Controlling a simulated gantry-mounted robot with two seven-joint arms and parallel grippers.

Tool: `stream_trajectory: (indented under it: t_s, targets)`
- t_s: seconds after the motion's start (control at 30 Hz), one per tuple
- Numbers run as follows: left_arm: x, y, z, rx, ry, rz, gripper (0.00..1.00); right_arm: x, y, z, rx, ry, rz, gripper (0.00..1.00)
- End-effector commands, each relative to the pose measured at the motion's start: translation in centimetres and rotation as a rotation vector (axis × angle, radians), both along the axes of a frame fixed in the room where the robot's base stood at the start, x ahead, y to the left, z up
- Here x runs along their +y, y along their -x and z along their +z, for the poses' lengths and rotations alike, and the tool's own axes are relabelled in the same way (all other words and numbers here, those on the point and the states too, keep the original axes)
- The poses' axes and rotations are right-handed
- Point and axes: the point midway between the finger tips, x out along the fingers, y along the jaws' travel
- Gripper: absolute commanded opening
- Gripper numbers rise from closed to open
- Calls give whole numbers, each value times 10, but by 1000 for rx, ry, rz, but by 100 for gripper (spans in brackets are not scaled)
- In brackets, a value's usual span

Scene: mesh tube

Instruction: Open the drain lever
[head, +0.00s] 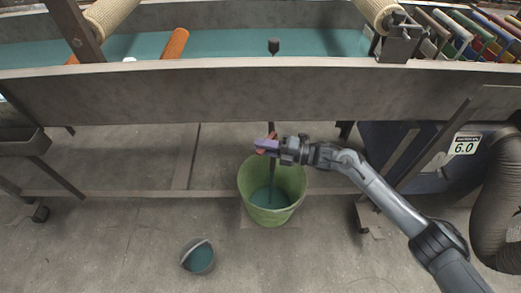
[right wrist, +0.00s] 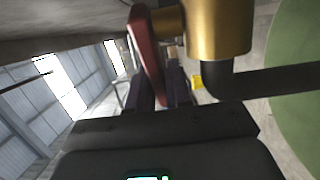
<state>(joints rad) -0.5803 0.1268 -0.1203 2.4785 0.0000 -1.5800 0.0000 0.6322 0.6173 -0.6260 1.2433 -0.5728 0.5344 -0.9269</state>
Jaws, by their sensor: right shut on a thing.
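The red drain lever (right wrist: 146,50) sits beside a brass valve body (right wrist: 218,28) in the right wrist view. A black outlet pipe (right wrist: 270,82) runs from the valve. In the head view the lever (head: 271,138) shows as a small reddish piece below the trough, partly hidden by my gripper. My right gripper (head: 266,147) is shut on the lever, its fingers around it above the green bucket (head: 248,187). The bucket has teal liquid inside. A dark vertical pipe or stream shows below the gripper; I cannot tell which. My left gripper is not in view.
The metal trough wall (head: 200,92) crosses above, with teal liquid (head: 220,45) behind it. A small bucket (head: 198,257) with teal content stands on the floor. A trough leg, a dark machine (head: 400,150) and a ribbed hose (head: 497,205) are at right.

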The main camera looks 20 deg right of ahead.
Motion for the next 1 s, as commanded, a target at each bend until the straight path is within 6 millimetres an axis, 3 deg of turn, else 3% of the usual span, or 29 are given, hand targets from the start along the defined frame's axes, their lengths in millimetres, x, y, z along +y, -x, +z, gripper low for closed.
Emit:
stream_trajectory:
  t_s: [0.2, 0.67, 0.7, 0.8, 1.0]
  targets:
    - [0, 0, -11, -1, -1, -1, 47, -3, 2, -1, -1, 2, 50, 0]
    - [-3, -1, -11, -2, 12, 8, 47, -3, 3, 0, 0, 1, 61, 0]
    - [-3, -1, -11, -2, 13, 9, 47, -3, 3, 0, 0, 1, 61, 26]
    - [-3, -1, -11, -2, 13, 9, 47, -2, 3, 0, 0, 1, 61, 40]
    - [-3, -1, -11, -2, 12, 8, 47, -2, 3, 0, 0, 1, 61, 40]
